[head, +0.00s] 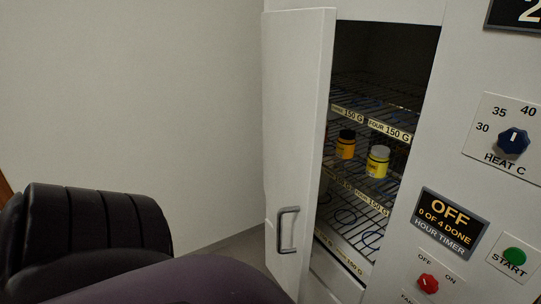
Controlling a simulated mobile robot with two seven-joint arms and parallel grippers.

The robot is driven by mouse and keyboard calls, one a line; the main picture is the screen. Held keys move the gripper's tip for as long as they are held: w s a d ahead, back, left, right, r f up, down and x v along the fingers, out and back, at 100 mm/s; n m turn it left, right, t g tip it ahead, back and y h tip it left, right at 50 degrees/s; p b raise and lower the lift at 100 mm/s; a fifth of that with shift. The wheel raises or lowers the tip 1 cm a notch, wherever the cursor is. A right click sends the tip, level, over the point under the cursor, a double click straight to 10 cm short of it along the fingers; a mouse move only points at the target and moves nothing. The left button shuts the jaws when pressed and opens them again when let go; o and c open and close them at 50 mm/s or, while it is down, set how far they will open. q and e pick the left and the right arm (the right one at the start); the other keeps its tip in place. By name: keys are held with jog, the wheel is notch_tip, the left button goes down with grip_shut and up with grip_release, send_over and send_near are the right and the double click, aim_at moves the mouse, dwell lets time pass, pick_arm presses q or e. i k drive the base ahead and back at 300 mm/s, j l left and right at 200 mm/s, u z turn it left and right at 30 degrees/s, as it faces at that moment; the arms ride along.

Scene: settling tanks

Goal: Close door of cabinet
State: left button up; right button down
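The white cabinet (391,12) stands at the right with its white door (296,120) swung open on the left side of the opening. A grey bar handle (281,230) is on the lower part of the door, and no gripper is seen on it. Through the opening, wire shelves with yellow label strips show. Two small jars stand on a shelf: an orange one with a dark lid (345,149) and a yellow one with a pale lid (377,167). Neither of my grippers is in view.
Right of the opening is a panel with a blue heat dial (512,141), an hour timer display (449,220) reading OFF, a red knob (428,283) and a green start button (515,256). A bare wall (130,90) fills the left. Dark rounded parts cover the lower left.

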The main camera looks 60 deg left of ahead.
aim_at(298, 45)
jog(key=k+j, duration=0.15)
jog(key=j, duration=0.25)
jog(key=k+j, duration=0.2)
jog(key=j, duration=0.2)
jog(key=k+j, duration=0.15)
jog(key=j, duration=0.25)
jog(key=k+j, duration=0.2)
jog(key=j, duration=0.2)
